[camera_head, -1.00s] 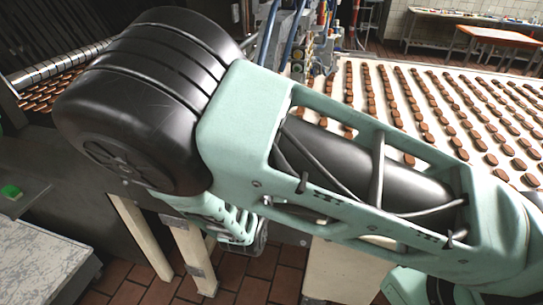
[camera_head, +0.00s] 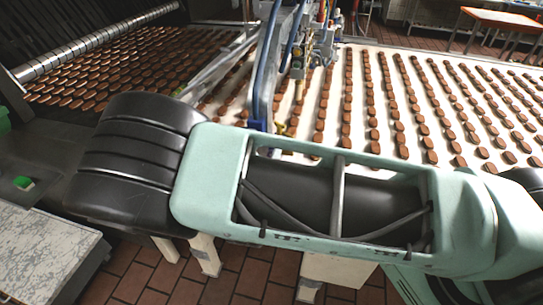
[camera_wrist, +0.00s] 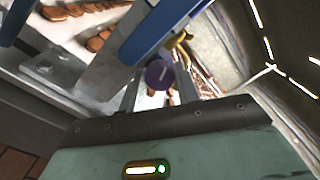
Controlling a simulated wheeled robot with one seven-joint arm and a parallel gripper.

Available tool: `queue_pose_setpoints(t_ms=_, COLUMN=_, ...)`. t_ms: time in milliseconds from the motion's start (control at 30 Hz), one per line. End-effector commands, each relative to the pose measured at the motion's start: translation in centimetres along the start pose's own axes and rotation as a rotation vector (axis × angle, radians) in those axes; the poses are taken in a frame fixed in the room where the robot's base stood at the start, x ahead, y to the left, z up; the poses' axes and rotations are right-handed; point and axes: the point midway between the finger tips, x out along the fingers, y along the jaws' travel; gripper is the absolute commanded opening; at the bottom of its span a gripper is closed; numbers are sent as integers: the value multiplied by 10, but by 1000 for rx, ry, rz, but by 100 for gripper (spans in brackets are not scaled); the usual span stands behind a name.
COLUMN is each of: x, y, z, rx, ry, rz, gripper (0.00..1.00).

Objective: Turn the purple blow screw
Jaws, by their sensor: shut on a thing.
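The purple blow screw (camera_wrist: 159,73) shows in the wrist view as a small round dark-purple knob near the middle. My gripper (camera_wrist: 160,84) reaches up from the bottom of that view, with narrow grey fingers on either side of the knob, shut on it. A brass-coloured fitting (camera_wrist: 183,50) is just behind the knob. In the head view my pale green and black arm crosses the middle and hides both my gripper and the screw.
In the wrist view, a blue-edged metal bar (camera_wrist: 160,28) runs close beside the knob. In the head view, a white conveyor (camera_head: 443,72) carries rows of brown biscuits, and blue hoses (camera_head: 263,75) rise behind my arm. A grey table (camera_head: 38,250) stands at front left.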

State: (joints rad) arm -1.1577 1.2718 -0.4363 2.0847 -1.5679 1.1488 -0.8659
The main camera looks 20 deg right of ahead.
Motion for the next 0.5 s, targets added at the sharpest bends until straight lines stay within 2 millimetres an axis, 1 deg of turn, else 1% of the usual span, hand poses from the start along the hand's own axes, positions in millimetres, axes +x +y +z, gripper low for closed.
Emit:
queue_pose_setpoints(t_ms=200, x=-2, y=2, z=-2, rx=-98, ry=4, rz=6, gripper=9)
queue_pose_setpoints(t_ms=500, x=-2, y=2, z=-3, rx=-145, ry=5, rz=7, gripper=9)
